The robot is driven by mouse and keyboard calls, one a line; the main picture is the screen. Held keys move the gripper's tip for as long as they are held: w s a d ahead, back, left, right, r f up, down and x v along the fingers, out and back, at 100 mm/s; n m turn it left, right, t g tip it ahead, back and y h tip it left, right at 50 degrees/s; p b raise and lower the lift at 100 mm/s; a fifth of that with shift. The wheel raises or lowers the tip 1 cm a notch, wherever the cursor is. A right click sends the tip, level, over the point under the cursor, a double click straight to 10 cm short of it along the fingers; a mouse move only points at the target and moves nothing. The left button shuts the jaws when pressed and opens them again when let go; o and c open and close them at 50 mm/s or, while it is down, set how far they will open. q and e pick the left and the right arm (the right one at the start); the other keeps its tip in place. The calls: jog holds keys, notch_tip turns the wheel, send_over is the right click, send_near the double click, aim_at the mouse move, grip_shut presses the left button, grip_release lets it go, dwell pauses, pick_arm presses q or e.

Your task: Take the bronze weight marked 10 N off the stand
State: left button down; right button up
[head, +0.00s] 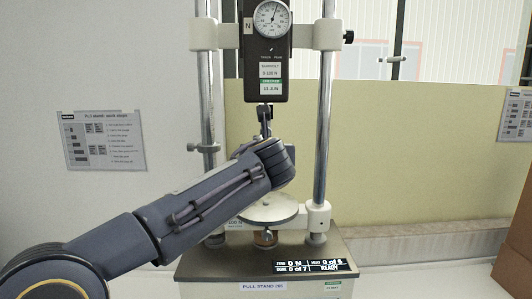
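The pull stand (320,120) stands at the centre, with two steel columns and a black force gauge (266,60) with a round dial. A dark hook (265,112) hangs below the gauge. My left arm (215,200) comes in from the left and its wrist covers the space between the hook and the round plate (268,209). Its gripper fingers are hidden behind the wrist, so I cannot tell whether they hold anything. I cannot make out the bronze weight marked 10 N. My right gripper is out of view.
The stand's base (225,266) carries a display (310,266) reading 0 N. Instruction sheets hang on the left wall (101,140) and the right panel (515,115). A brown box (515,250) is at the right edge. The space right of the stand is clear.

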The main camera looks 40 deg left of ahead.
pick_arm(q)
jog(key=shift+r+p, duration=0.65)
jog(key=shift+p, duration=0.15)
dwell(1.0)
jog(key=shift+s+d+f, duration=0.1)
jog(key=shift+s+d, duration=0.15)
jog(key=shift+d, duration=0.05)
dwell(0.7)
jog(key=shift+v, duration=1)
dwell(1.2)
jog(key=shift+s+d+f, duration=0.2)
jog(key=shift+s+d, duration=0.5)
jog(key=shift+s, duration=0.25)
dwell(1.0)
jog(key=shift+f+v, duration=0.1)
jog(key=shift+v, duration=0.6)
jog(key=shift+f+v, duration=0.15)
jog(key=shift+v, duration=0.5)
